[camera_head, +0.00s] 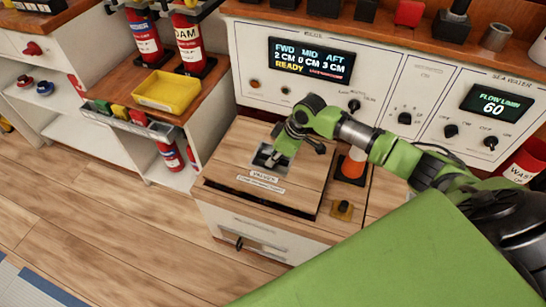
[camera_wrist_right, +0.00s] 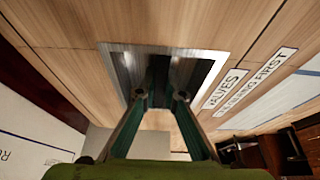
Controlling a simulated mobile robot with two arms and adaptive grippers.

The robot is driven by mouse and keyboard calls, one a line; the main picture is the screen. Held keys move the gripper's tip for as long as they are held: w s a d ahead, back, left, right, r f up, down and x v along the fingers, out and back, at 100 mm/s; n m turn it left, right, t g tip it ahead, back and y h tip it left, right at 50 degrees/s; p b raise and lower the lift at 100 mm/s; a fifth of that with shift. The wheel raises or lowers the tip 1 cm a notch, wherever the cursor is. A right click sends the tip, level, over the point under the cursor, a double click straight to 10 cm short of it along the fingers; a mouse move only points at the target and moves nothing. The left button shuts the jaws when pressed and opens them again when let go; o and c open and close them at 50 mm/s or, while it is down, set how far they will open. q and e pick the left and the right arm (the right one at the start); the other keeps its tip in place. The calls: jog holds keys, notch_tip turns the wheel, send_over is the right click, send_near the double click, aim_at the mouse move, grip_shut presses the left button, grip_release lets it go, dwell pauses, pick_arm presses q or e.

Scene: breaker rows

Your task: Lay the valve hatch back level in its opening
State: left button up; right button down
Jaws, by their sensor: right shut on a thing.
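The valve hatch (camera_head: 300,185) is a wooden panel on top of the white cabinet, with a label reading VALVES and a square metal recess (camera_head: 265,160). A dark edge shows along its front and right sides; I cannot tell exactly how far it is tilted or raised. My right gripper (camera_head: 279,160) reaches down into the recess and is shut on the hatch's pull. In the right wrist view the fingers (camera_wrist_right: 161,95) meet at a dark bar inside the metal recess (camera_wrist_right: 120,65), which the fingers partly hide. My left gripper is not in view.
A control panel (camera_head: 400,95) rises behind. A yellow tray (camera_head: 167,91) and fire extinguishers (camera_head: 190,45) are at left. Wooden floor (camera_head: 110,220) is open in front.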

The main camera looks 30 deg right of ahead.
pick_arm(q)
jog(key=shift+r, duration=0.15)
pick_arm(e)
jog(key=shift+w+r, duration=0.1)
jog(key=shift+r, duration=0.1)
jog(key=shift+p, duration=0.5)
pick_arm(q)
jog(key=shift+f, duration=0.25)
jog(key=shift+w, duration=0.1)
pick_arm(e)
jog(key=shift+f, duration=0.15)
jog(key=shift+f, duration=0.2)
pick_arm(q)
jog(key=shift+b, duration=0.35)
pick_arm(e)
jog(key=shift+f, duration=0.4)
